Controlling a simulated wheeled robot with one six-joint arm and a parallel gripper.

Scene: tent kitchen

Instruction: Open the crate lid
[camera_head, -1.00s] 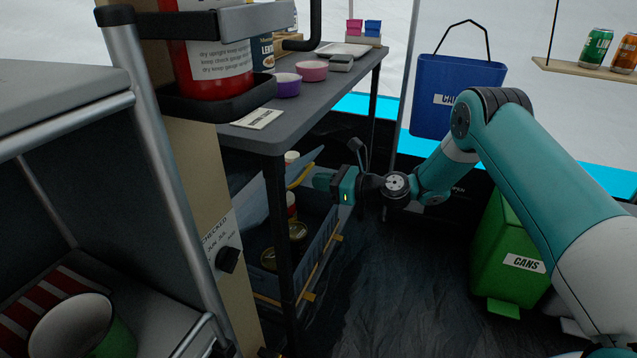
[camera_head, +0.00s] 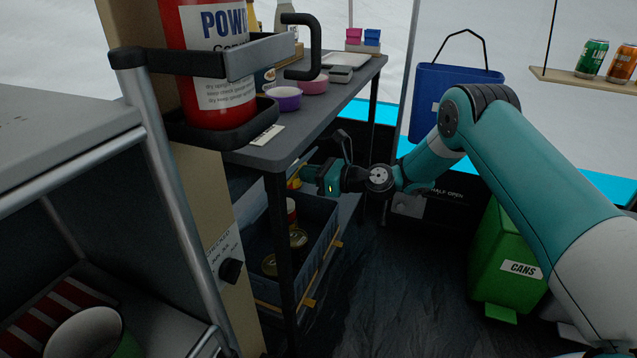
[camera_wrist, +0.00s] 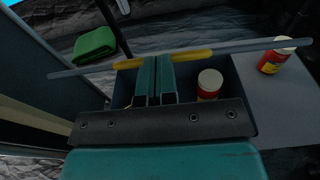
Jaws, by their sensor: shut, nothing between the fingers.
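The open-topped crate (camera_head: 322,248) stands low under the dark table, with gold tins (camera_head: 297,237) and a red jar visible inside. Its lid is raised, seen almost edge-on as a thin grey bar (camera_wrist: 100,67) in the wrist view, with a yellow handle (camera_wrist: 192,57) on its edge. My gripper (camera_head: 318,176) is at the raised lid's handle side, under the tabletop. In the wrist view its two fingers (camera_wrist: 155,70) are together and empty, reaching the yellow handle; whether they touch it I cannot tell. The post and table hide part of the lid.
The table (camera_head: 300,132) with bowls overhangs the crate, and its front leg stands before it. A fire extinguisher (camera_head: 212,60) hangs at the near left. A jar (camera_wrist: 275,58) stands beside the crate. A green bin (camera_head: 508,260) is at right; the floor between is clear.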

